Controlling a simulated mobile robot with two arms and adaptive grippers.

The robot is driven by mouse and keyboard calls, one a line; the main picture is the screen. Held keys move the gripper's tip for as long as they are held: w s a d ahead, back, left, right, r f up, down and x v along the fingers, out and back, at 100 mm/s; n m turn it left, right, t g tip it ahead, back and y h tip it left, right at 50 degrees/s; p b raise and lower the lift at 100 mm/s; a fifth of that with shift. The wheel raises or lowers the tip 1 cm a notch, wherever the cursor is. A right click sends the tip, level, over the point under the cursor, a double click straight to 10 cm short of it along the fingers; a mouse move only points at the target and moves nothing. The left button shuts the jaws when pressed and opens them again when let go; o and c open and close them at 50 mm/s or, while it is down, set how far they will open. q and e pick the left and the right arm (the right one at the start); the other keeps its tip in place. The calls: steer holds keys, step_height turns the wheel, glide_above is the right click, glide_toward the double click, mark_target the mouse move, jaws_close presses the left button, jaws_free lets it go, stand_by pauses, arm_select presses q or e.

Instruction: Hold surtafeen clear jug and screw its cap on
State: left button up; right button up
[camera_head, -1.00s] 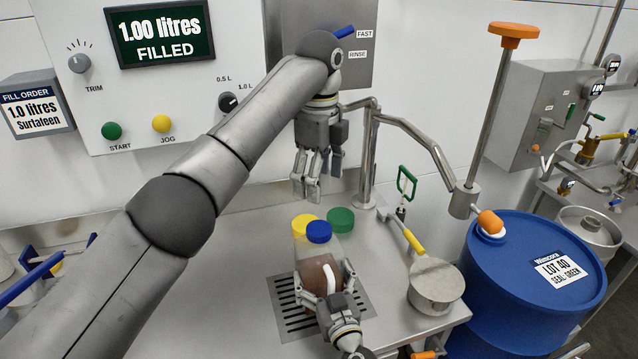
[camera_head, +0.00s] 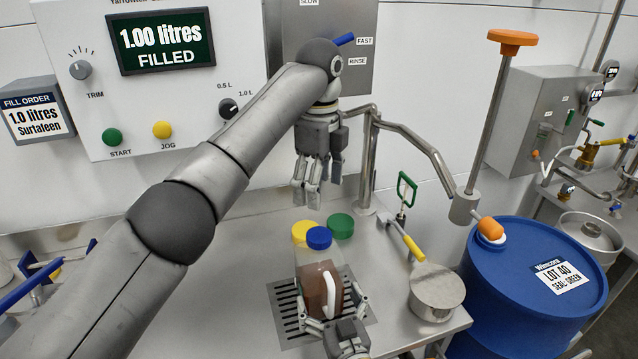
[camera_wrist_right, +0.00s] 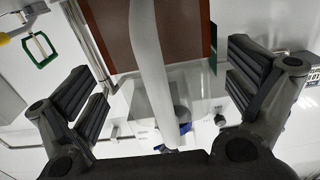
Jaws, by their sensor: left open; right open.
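The clear jug (camera_head: 312,264), with brown liquid and a white handle, stands upright on the drain grate; it also shows between the fingers in the right wrist view (camera_wrist_right: 185,30). Yellow (camera_head: 304,230), blue (camera_head: 319,238) and green (camera_head: 341,226) caps appear near its top; I cannot tell whether any sits on the jug. My left gripper (camera_head: 308,196) is open and empty, pointing down above the caps. My right gripper (camera_head: 335,312) is open at the jug's handle side, its fingers spread to either side of the handle; I see no grip.
A drain grate (camera_head: 290,318) lies under the jug. A steel pan with a yellow handle (camera_head: 436,290) and a blue drum (camera_head: 530,270) stand at the right. A spout pipe (camera_head: 415,145) rises behind. The steel counter left of the grate is mostly clear.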

steer(key=v, duration=0.7)
steer(key=shift+s+d+r, duration=0.1)
steer(key=shift+s, duration=0.1)
